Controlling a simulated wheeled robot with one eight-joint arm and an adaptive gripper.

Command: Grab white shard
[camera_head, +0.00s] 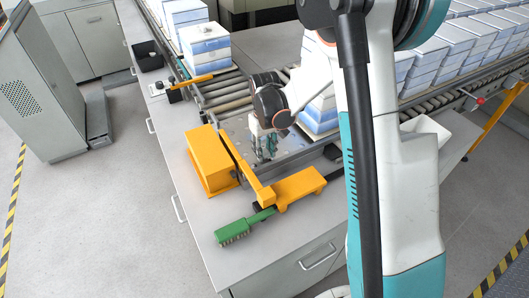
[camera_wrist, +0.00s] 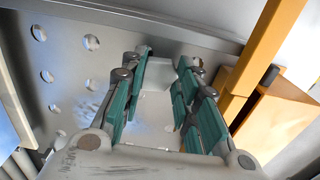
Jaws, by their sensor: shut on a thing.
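My gripper (camera_head: 265,150) is low over the metal plate at the end of the roller line, between the orange block and the stacked tiles. In the wrist view its teal-padded fingers (camera_wrist: 163,85) point away from the camera, on either side of a pale white piece, the white shard (camera_wrist: 155,108). The gripper is shut on the shard. The fingers partly cover the shard, and its far outline blends into the pale plate. I cannot make the shard out in the head view.
The perforated metal plate (camera_wrist: 50,75) lies around the gripper. An orange block (camera_head: 208,165) and orange bar (camera_head: 300,187) stand close by. A green brush (camera_head: 245,228) lies at the bench front. Stacked blue-white boxes (camera_head: 320,112) stand right of the gripper, others (camera_head: 205,45) behind on rollers.

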